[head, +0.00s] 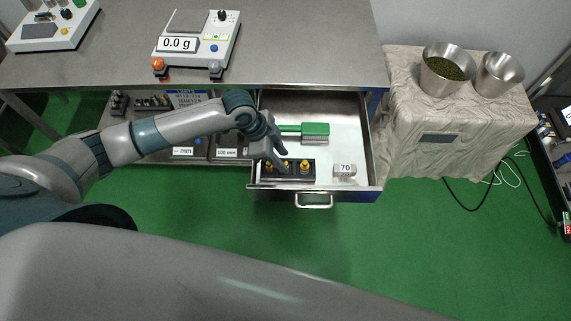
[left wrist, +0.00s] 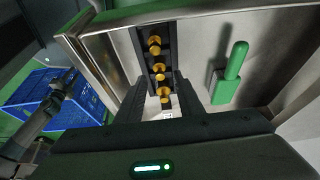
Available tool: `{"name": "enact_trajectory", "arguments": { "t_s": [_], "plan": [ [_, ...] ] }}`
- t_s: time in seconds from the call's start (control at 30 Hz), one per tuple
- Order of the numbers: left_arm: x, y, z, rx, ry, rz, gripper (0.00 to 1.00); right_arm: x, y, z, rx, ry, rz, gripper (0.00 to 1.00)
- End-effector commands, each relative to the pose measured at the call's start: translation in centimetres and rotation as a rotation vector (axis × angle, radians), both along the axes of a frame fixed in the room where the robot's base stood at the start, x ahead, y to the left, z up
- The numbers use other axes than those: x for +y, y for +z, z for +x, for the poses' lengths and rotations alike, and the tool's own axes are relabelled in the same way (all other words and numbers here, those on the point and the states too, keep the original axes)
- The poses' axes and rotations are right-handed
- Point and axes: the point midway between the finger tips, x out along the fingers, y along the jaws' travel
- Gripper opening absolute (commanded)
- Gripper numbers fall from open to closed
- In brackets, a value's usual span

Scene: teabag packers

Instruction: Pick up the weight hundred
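Brass weights stand in a row in a dark holder (head: 300,179) at the front of the open drawer (head: 347,120). One brass weight (head: 304,167) shows at the right end of the holder in the head view. The left wrist view shows three, a far one (left wrist: 154,45), a middle one (left wrist: 158,72) and a near one (left wrist: 163,94). I cannot read which is the hundred. My left gripper (head: 275,166) is over the left part of the holder. In the left wrist view its fingers (left wrist: 160,100) are apart, with the near weight seen between them. My right gripper is out of view.
A green brush (head: 314,130) lies behind the holder, and a cylinder marked 70 (head: 345,170) lies to its right in the drawer. The drawer's walls surround them. A scale (head: 197,45) stands on the bench above. Metal bowls (head: 446,72) stand at the right.

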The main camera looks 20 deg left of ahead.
Motion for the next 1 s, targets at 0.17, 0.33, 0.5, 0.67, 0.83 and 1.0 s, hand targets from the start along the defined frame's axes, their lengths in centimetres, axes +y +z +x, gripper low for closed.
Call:
{"name": "enact_trajectory", "arguments": {
  "t_s": [0.17,0.33,0.5,0.67,0.83,1.0],
  "plan": [
    [-0.6,-1.3,0.1,0.001,0.001,0.000,0.34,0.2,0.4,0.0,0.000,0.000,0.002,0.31],
    [-0.6,-1.5,0.2,-0.001,0.000,0.000,0.34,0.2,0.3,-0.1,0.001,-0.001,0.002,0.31],
    [-0.6,-1.5,0.2,-0.001,0.000,0.000,0.34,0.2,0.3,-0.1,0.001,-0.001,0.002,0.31],
    [-0.6,-1.5,0.2,-0.001,0.000,0.000,0.31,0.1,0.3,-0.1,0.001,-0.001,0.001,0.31],
    [-0.6,-1.5,0.2,-0.001,0.000,0.000,0.00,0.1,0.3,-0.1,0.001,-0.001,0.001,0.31],
    [-0.6,-1.4,0.2,-0.001,0.000,-0.001,0.00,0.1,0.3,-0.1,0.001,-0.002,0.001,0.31]
  ]
}}
